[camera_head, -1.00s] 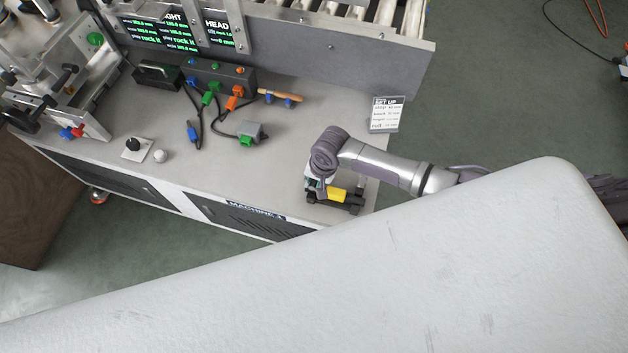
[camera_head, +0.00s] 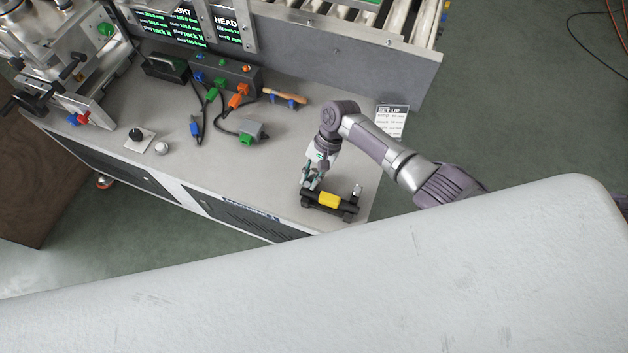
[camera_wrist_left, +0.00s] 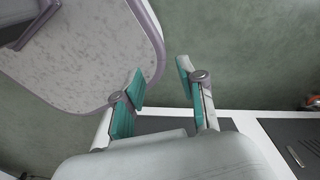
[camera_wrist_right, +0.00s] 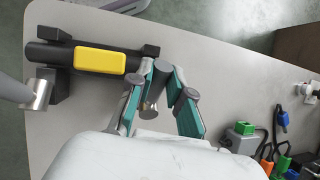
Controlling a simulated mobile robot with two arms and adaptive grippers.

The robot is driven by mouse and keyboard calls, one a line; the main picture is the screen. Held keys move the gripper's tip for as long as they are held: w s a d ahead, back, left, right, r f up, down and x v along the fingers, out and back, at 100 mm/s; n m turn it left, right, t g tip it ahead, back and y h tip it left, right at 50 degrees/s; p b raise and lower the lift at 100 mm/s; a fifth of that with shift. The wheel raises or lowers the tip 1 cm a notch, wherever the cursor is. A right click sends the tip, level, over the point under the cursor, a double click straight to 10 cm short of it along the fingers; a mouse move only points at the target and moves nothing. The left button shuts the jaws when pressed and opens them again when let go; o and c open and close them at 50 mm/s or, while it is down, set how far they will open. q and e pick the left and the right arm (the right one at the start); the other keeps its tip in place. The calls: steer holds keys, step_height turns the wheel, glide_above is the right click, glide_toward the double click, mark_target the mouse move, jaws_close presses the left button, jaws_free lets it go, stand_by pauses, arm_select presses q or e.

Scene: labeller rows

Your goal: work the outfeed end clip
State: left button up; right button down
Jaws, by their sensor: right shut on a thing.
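The end clip is a black bar with a yellow pad (camera_head: 329,200) and black feet, lying near the front right corner of the machine's bench. It also shows in the right wrist view (camera_wrist_right: 100,61). A silver pin (camera_wrist_right: 40,93) stands out from its free end. My right gripper (camera_head: 309,184) is at the clip's left end in the head view. My left gripper (camera_wrist_left: 163,80) is open and empty above the floor, outside the head view.
A set-up card (camera_head: 391,120) stands behind my right arm. A grey plug with a green end (camera_head: 250,132), a control box (camera_head: 220,72) and a wooden-handled tool (camera_head: 286,97) lie farther back. The bench between plug and clip is clear. A large pale surface fills the foreground.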

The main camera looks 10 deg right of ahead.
steer(key=g+y+b, duration=0.1)
steer(key=w+g+b, duration=0.1)
steer(key=b, duration=0.1)
steer(key=shift+w+d+r+y, duration=0.1)
steer(key=shift+d+r+y, duration=0.05)
steer(key=shift+d+y, duration=0.25)
steer(key=shift+w+d+r+g+y+b, duration=0.1)
steer(key=shift+w+g+y+b, duration=0.2)
steer(key=shift+b, duration=0.35)
steer(key=shift+s+d+r+g+y+b, duration=0.1)
steer(key=shift+g+b, duration=0.3)
steer(key=shift+b, duration=0.2)
arm_select(q)
step_height(320, 180, down, 7)
steer(key=shift+w+a+b, duration=0.3)
arm_select(e)
steer(key=shift+w+r+g, duration=0.15)
steer(key=shift+r+g, duration=0.05)
steer(key=shift+g, duration=0.1)
arm_select(q)
steer(key=shift+r, duration=0.15)
arm_select(e)
steer(key=shift+d, duration=0.1)
